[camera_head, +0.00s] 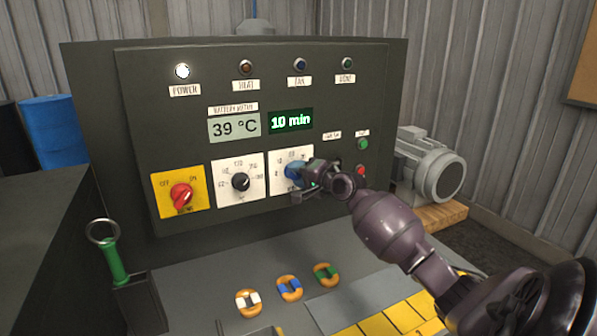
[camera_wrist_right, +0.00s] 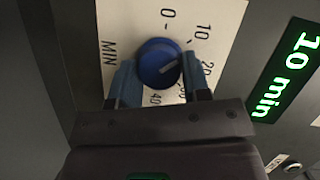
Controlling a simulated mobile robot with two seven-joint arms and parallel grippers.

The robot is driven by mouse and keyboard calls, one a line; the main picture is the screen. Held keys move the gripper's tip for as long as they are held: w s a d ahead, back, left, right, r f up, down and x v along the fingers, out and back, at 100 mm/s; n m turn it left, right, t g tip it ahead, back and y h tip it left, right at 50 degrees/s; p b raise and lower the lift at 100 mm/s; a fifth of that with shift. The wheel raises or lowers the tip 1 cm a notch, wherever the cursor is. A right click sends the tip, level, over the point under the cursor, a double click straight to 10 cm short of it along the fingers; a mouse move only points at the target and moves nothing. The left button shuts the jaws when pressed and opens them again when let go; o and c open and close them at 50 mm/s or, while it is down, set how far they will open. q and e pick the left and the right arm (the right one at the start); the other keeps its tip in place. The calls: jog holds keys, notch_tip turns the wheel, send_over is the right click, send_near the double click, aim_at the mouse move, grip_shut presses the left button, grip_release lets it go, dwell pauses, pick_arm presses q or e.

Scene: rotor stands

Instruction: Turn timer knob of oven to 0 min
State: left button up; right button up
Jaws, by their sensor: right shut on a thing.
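The oven's timer knob (camera_head: 293,171) is blue and sits on a white dial plate (camera_head: 279,188), right of the other two knobs. In the right wrist view the knob (camera_wrist_right: 158,63) shows its round face, with a pale pointer line towards the side of the 10 and 20 marks. The 0 mark is at the top of that view. My right gripper (camera_head: 308,178) is shut on the knob, one finger on each side, as the wrist view (camera_wrist_right: 159,82) shows. The green timer display (camera_head: 290,121) reads 10 min. My left gripper is not in view.
A red power knob (camera_head: 181,195) and a black temperature knob (camera_head: 240,182) sit to the left. Green and red buttons (camera_head: 361,171) are close right of my gripper. Several colored rings (camera_head: 289,288) lie below, and a green-handled tool (camera_head: 115,262) stands at left.

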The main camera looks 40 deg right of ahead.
jog(key=shift+a+r+n+g+h, duration=0.1)
jog(key=shift+n+g+h, duration=0.65)
jog(key=shift+n, duration=1)
jog(key=shift+a+r+n+g+h, duration=0.1)
jog(key=shift+n+g+h, duration=0.6)
jog(key=shift+n, duration=1.05)
jog(key=o, duration=0.9)
jog(key=b+v, duration=0.1)
jog(key=v, duration=0.9)
jog(key=shift+s+a, duration=0.1)
jog(key=shift+s, duration=0.25)
